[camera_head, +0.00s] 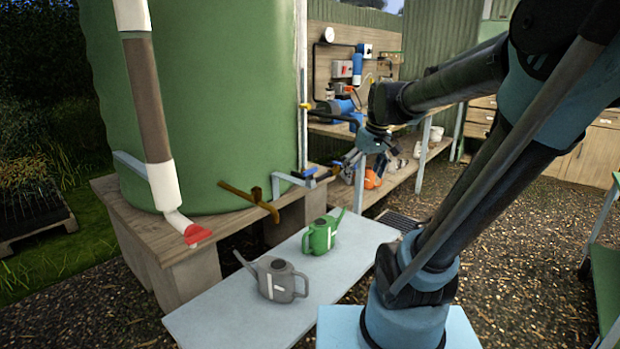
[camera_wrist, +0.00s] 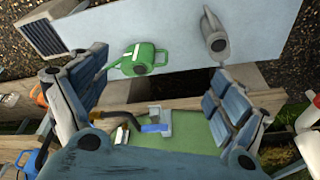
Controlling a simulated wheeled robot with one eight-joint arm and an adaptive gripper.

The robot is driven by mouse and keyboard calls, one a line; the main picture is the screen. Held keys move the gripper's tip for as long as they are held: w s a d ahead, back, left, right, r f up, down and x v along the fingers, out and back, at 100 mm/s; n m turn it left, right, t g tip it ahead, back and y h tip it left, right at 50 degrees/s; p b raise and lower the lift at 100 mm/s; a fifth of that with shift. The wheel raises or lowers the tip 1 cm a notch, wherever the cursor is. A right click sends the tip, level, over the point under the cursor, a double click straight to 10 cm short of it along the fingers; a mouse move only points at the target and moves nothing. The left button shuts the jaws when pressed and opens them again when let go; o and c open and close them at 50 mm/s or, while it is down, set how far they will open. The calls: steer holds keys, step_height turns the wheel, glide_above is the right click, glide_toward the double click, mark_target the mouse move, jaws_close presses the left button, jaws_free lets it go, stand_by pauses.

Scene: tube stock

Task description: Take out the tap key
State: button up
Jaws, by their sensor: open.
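A small blue and grey piece (camera_wrist: 155,127), which looks like the tap key in a grey bracket, shows between my fingers in the wrist view. In the head view the grey bracket (camera_head: 291,180) sits on the side of the green tank, right of a brass tap (camera_head: 250,199). I cannot tell clearly where the key ends and the bracket begins. My gripper (camera_head: 350,160) is open and empty, right of the bracket. In the wrist view its two fingers (camera_wrist: 160,100) are spread to either side of the piece, and I see no contact.
The green tank (camera_head: 210,110) stands on a wooden platform (camera_head: 140,235) close by. A green watering can (camera_head: 322,235) and a grey one (camera_head: 275,280) stand on a pale slab (camera_head: 215,315). A workbench (camera_head: 430,152) with tools is behind my gripper.

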steer(key=w+a+r+n, duration=0.35)
steer(key=w+a, duration=0.25)
steer(key=w, duration=0.5)
steer(key=n+y, duration=0.2)
glide_toward(312, 169)
steer(key=shift+m, duration=0.25)
steer(key=x, duration=1.2)
steer(key=shift+f, duration=0.1)
steer(key=c, duration=1.2)
